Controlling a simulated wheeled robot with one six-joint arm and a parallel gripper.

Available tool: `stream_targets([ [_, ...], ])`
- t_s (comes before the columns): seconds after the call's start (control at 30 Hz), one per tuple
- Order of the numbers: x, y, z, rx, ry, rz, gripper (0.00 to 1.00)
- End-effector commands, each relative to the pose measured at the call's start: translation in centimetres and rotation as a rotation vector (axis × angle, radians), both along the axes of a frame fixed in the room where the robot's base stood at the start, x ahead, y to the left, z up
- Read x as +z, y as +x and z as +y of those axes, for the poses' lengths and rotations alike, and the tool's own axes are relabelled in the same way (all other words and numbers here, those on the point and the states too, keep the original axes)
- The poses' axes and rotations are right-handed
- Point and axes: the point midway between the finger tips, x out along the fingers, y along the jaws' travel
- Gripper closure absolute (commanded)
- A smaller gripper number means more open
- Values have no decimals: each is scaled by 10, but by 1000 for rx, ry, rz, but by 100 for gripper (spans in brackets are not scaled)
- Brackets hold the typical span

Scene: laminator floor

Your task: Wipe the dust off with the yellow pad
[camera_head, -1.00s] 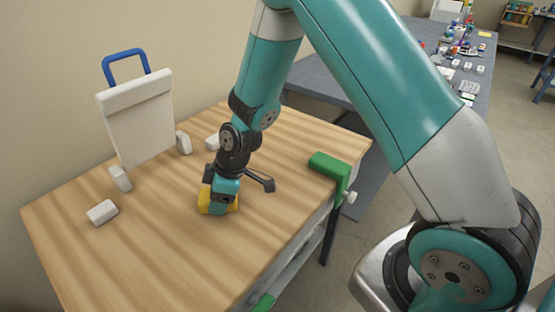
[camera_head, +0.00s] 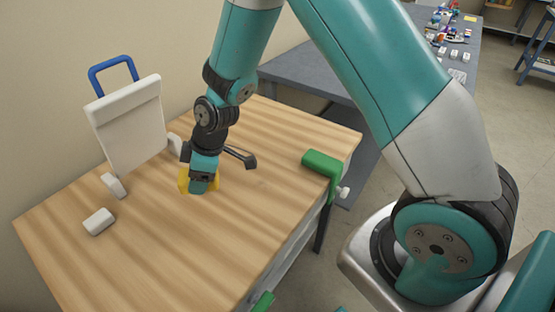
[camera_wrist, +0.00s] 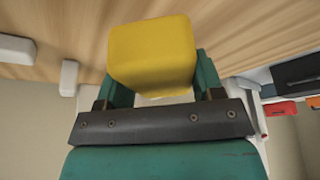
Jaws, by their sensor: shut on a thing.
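The yellow pad (camera_wrist: 152,52) is held between the two fingers of my gripper (camera_wrist: 155,78) in the wrist view. In the head view, its yellow edges (camera_head: 183,180) show on both sides of my gripper (camera_head: 201,182), which hides its middle. My gripper is shut on the pad over the wooden tabletop (camera_head: 160,250), in front of the white panel. I cannot tell whether the pad touches the wood. I can make out no clear dust on the tabletop, only wood grain.
A white panel with a blue handle (camera_head: 130,125) stands at the back left. White blocks lie near it, one apart at the front left (camera_head: 99,221). A green clamp (camera_head: 323,163) grips the right edge. The front and middle of the tabletop are clear.

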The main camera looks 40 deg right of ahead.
Motion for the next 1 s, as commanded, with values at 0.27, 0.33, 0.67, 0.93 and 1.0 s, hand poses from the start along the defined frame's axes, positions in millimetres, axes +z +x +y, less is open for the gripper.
stream_targets([
  [0.27, 22, 0, 3, 5, 0, -1, 61],
  [0.33, 23, 0, 4, 6, 0, -2, 61],
  [0.67, 23, 0, 4, 6, 0, -2, 61],
  [0.93, 22, 0, 2, -4, -1, 0, 61],
  [1.0, 20, 0, -5, -52, -4, 5, 61],
])
